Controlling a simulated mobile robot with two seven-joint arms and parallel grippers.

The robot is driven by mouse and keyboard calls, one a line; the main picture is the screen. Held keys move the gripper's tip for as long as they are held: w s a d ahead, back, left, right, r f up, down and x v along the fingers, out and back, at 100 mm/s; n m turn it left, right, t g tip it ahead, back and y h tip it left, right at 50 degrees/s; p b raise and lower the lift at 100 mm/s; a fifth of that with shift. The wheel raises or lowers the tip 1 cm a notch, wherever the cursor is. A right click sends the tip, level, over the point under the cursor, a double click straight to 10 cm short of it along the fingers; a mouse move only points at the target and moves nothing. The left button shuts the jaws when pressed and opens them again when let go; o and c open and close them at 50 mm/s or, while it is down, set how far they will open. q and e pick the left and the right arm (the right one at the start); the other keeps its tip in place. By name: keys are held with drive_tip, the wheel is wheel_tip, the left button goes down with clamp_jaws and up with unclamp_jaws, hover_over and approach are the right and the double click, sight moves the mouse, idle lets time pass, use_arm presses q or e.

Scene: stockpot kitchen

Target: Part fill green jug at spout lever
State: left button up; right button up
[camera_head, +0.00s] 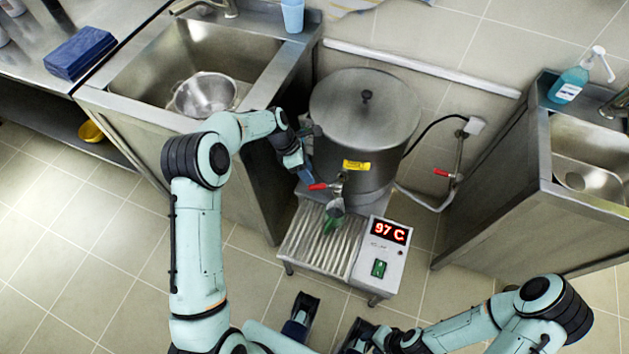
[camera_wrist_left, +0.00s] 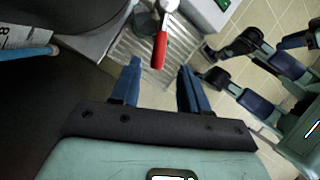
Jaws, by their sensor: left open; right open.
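The green jug (camera_head: 333,222) sits on the slatted drip tray under the spout of the big steel pot (camera_head: 365,115). Its contents are too small to tell. The red spout lever (camera_head: 318,186) points left from the tap. My left gripper (camera_head: 307,175) is open beside the lever's free end. In the left wrist view the red lever (camera_wrist_left: 160,50) appears between the lines of the two blue fingers (camera_wrist_left: 160,70); no grip on it shows. My right gripper (camera_head: 330,320) is open and empty, low in front of the tray.
The slatted tray (camera_head: 296,246) has a panel reading 97 C (camera_head: 389,233) and a green switch at its right. Steel sink units stand left (camera_head: 125,110) and right (camera_head: 500,200). A red-handled wall valve (camera_head: 443,172) is right of the pot. The tiled floor in front is clear.

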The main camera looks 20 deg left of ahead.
sight(317, 185)
use_arm(q)
drive_tip(key=x, duration=0.6)
clamp_jaws()
